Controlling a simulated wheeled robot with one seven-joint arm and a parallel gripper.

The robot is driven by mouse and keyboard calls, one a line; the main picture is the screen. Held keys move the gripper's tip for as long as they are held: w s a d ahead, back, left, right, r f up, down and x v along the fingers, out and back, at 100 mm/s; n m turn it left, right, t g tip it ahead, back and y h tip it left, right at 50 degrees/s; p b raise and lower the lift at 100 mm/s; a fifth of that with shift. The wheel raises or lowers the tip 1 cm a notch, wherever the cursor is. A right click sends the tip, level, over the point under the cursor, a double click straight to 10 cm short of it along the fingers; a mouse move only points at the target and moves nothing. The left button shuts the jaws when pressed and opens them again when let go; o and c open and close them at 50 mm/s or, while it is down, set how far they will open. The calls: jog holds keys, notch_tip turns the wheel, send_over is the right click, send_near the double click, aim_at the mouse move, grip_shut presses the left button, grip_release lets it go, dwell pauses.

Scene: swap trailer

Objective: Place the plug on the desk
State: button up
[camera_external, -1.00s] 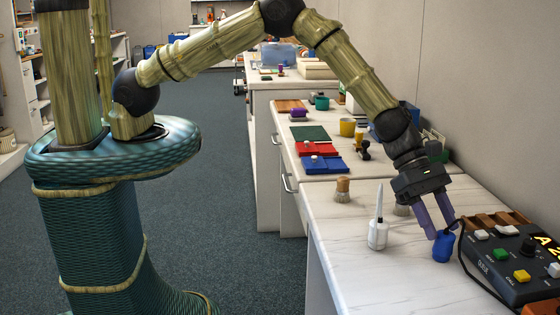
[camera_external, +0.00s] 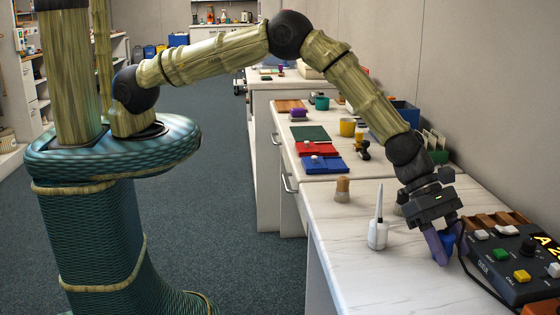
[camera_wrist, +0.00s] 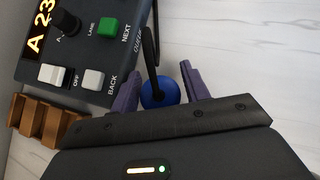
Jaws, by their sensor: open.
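The plug is blue with a black cable. In the external view the plug (camera_external: 449,243) is at the desk's right part, left of the control box, partly hidden by my fingers. In the wrist view the plug (camera_wrist: 160,92) lies between my two fingers, with its cable rising across the view. My gripper (camera_external: 446,253) is open around the plug, fingers pointing down; the wrist view shows the fingers (camera_wrist: 160,86) on either side of it. Whether the plug touches the desk (camera_external: 350,265) is hard to tell.
The dark control box (camera_external: 512,262) with coloured buttons stands close to the right of my gripper. A brown slotted rack (camera_external: 490,221) is behind it. The desk's front left is clear.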

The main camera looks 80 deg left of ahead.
aim_at(451, 236)
jog(key=c, duration=0.8)
jog(key=shift+r, duration=0.1)
jog(key=shift+c, duration=0.2)
notch_tip(451, 236, up, 10)
jog(key=shift+f+p, duration=0.1)
jog(key=shift+p, duration=0.2)
jog(key=shift+a, duration=0.1)
